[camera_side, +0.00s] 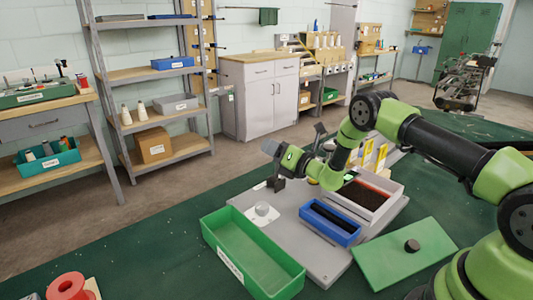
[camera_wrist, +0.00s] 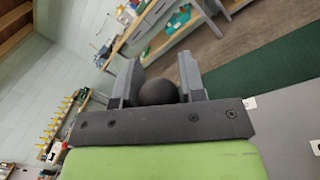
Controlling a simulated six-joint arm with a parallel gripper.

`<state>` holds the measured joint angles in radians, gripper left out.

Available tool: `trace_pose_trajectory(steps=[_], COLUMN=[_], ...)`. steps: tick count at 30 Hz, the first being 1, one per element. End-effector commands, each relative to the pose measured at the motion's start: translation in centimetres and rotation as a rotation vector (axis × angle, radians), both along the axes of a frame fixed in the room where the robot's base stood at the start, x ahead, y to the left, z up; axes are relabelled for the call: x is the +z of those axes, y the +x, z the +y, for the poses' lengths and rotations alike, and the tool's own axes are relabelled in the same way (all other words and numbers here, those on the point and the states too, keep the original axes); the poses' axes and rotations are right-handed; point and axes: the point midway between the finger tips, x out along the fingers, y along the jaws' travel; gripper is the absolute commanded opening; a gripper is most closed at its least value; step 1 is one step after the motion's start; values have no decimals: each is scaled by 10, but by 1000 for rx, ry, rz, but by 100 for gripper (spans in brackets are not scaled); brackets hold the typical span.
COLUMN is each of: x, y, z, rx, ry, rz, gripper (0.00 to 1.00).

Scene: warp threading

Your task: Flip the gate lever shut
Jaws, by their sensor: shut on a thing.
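My gripper (camera_side: 277,183) is low over the left part of a grey board (camera_side: 318,258) in the side view. In the wrist view, my gripper (camera_wrist: 160,78) has its two grey fingers on either side of a dark round knob (camera_wrist: 158,92), shut on it. The knob looks like the end of the gate lever; the rest of the lever is hidden, so its angle cannot be told. A white dome on a pale plate (camera_side: 262,211) sits on the board just below my gripper in the side view.
A green tray (camera_side: 225,262) stands at the board's front left. A blue tray (camera_side: 330,221) and a white-walled bin with dark contents (camera_side: 388,187) lie to the right. Shelves stand behind.

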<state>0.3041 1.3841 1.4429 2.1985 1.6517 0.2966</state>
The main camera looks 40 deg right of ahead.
Motion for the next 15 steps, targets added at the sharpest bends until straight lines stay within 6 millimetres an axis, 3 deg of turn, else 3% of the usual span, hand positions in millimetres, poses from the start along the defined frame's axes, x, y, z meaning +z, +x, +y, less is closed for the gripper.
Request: trace_pose_trajectory(steps=[9,15], x=[-6,-10], y=[-1,0], z=[-22,-31], rx=[6,6], ry=[264,334], rz=[5,6], gripper=[0,0])
